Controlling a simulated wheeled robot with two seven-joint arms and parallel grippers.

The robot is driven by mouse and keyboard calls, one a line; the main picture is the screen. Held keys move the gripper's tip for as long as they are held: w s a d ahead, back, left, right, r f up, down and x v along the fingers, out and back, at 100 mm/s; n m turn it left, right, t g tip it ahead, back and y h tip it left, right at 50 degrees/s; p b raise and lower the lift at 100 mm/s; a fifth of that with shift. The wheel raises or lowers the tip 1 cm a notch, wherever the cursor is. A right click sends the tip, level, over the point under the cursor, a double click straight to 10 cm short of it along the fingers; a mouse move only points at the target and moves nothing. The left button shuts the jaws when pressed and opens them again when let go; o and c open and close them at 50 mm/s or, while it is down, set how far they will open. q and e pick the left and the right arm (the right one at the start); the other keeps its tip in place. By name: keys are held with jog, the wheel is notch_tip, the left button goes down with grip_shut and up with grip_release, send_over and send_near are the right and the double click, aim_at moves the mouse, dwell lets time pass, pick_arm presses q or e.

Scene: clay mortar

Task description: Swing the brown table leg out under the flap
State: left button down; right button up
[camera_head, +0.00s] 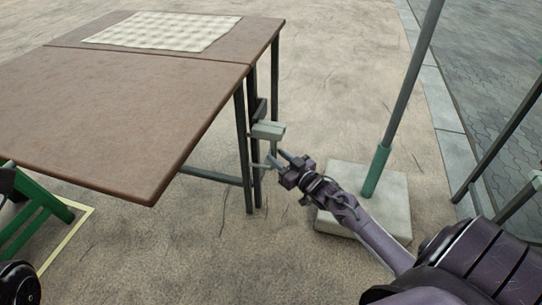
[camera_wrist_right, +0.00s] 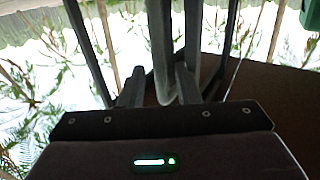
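The brown table (camera_head: 150,95) stands at left, its near flap (camera_head: 120,125) level with the far part beyond a seam. Dark upright legs stand close together below its right edge; the swing leg (camera_head: 255,150) carries pale grey fittings (camera_head: 268,130). My right gripper (camera_head: 279,159) is just right of these legs, below the larger fitting, with its fingers apart. In the right wrist view a grey bar (camera_wrist_right: 160,45) reaches down between the fingers (camera_wrist_right: 158,88); firm contact cannot be made out. My left gripper is not in view.
A checked cloth (camera_head: 165,30) lies on the far tabletop. A pole (camera_head: 405,90) with a green sleeve rises from a pale square base (camera_head: 375,185) beside my right arm. A green frame (camera_head: 38,212) stands at left. Bare ground (camera_head: 330,80) lies between table and pole.

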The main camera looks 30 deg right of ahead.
aim_at(272, 152)
jog(key=shift+w+a+b, duration=0.15)
jog(key=shift+w+b, duration=0.35)
jog(key=shift+w, duration=1.1)
jog(key=shift+c, duration=0.4)
grip_shut()
